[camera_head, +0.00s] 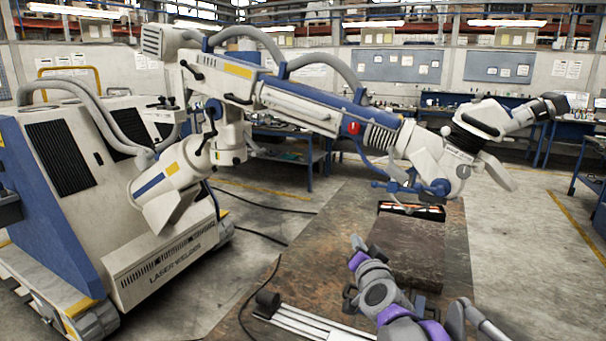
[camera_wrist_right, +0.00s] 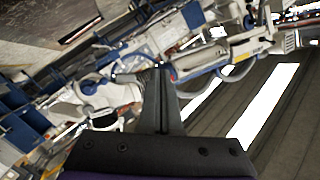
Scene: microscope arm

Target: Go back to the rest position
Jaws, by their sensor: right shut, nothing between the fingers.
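My right gripper (camera_head: 355,241) stands above the brown table, small at the end of my purple-ringed arm. In the right wrist view its dark fingers (camera_wrist_right: 162,72) are together with nothing between them. The long white and blue microscope arm (camera_head: 330,108) reaches across from the laser welder (camera_head: 165,265) at the left. Its head (camera_head: 452,155) hangs over the table, above and to the right of my gripper, apart from it. The arm also shows tilted behind my fingers in the right wrist view (camera_wrist_right: 215,57). My left gripper is not in view.
The brown table (camera_head: 345,205) bears a dark block (camera_head: 408,250) right of my gripper and a pale rail (camera_head: 310,322) at the front. A black cable crosses its left edge. Workbenches line the back wall. Open floor (camera_head: 525,225) lies to the right.

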